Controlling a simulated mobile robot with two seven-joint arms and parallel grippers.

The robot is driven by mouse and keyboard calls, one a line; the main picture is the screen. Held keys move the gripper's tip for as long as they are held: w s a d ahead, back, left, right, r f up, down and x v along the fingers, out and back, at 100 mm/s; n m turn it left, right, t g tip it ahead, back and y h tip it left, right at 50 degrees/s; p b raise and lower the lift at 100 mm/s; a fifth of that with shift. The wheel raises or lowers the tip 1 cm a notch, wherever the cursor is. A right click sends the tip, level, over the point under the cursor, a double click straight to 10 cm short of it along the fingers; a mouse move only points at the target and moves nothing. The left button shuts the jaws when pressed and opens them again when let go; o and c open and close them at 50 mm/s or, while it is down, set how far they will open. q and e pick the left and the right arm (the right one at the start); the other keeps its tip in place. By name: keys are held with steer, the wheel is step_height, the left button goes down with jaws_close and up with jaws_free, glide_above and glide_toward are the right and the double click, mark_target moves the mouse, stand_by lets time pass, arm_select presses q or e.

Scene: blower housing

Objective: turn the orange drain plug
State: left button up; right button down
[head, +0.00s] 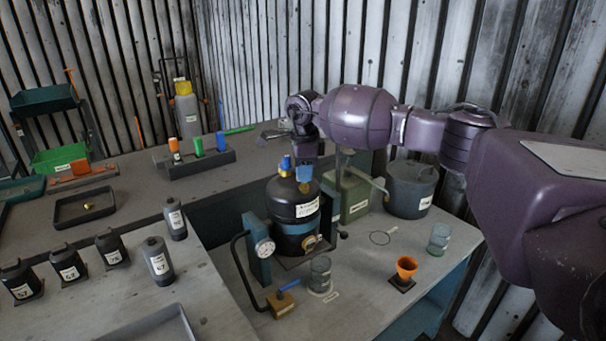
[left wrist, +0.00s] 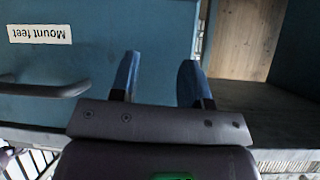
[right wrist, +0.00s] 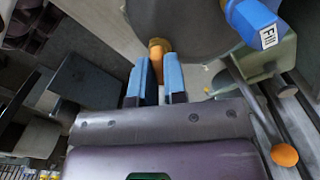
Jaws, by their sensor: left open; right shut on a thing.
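The orange drain plug (right wrist: 157,50) shows in the right wrist view against a dark rounded body. My right gripper (right wrist: 158,68) is shut on it, one blue finger on each side. In the head view, my right gripper (head: 304,172) reaches down to the top of the black vessel (head: 290,200), with a bit of orange just below its fingers. My left gripper (left wrist: 158,75) is open and empty in the left wrist view, before a blue panel labelled "Mount feet" (left wrist: 60,60). My left arm is not in the head view.
A blue cap marked "Fill" (right wrist: 257,22) stands close to the right gripper. A gauge (head: 264,248), a green can (head: 350,190), a dark pot (head: 411,188), a glass jar (head: 320,275) and an orange funnel (head: 405,267) surround the vessel. Labelled bottles stand on the left table.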

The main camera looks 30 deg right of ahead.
steer(key=shift+n, duration=1.1)
steer(key=shift+r, duration=0.1)
steer(key=c, duration=1.2)
jaws_free()
steer(key=shift+o, duration=0.2)
steer(key=shift+b, duration=0.3)
step_height(320, 180, up, 11)
steer(key=shift+f, duration=0.2)
